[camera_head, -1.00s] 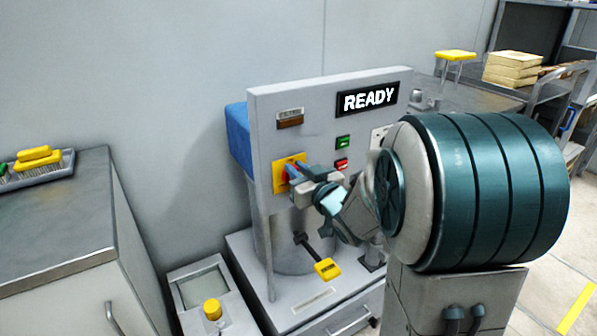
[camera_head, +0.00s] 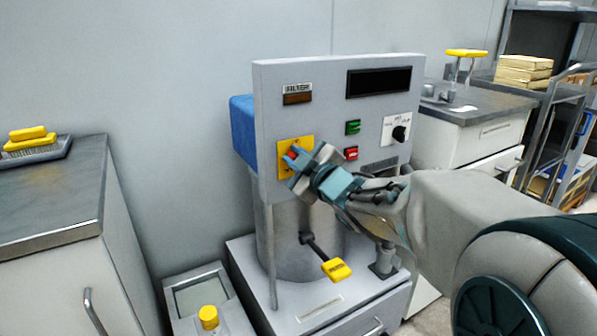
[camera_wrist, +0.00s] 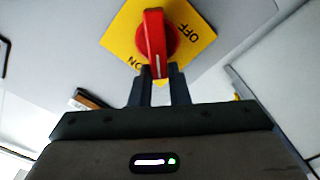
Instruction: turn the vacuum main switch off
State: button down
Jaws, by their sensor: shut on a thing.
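The vacuum main switch is a red rotary handle on a yellow plate (camera_head: 283,147) on the grey panel. In the wrist view the red handle (camera_wrist: 153,30) stands nearly upright, and its white mark sits at the lower end, close to the ON lettering. OFF is at the right of the yellow plate (camera_wrist: 193,50). My gripper (camera_head: 294,163) is at the switch and hides much of it in the head view. In the wrist view its fingers (camera_wrist: 158,75) are closed about the lower end of the handle.
The panel display (camera_head: 379,82) is dark. Green (camera_head: 353,127) and red (camera_head: 351,153) buttons and a black knob (camera_head: 399,134) sit right of the switch. A yellow-ended lever (camera_head: 336,269) sticks out below. A grey cabinet (camera_head: 50,200) stands left.

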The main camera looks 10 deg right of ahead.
jog(key=shift+a+f+n+b, duration=0.1)
jog(key=shift+f+n+b, duration=0.35)
jog(key=shift+n+b, duration=0.95)
jog(key=shift+d+f+n+b, duration=0.1)
jog(key=shift+f+n+b, duration=0.35)
jog(key=shift+n+b, duration=0.95)
jog(key=shift+a+f+n+b, duration=0.1)
jog(key=shift+f+n+b, duration=0.35)
jog(key=shift+n+b, duration=0.95)
jog(key=shift+r, duration=0.1)
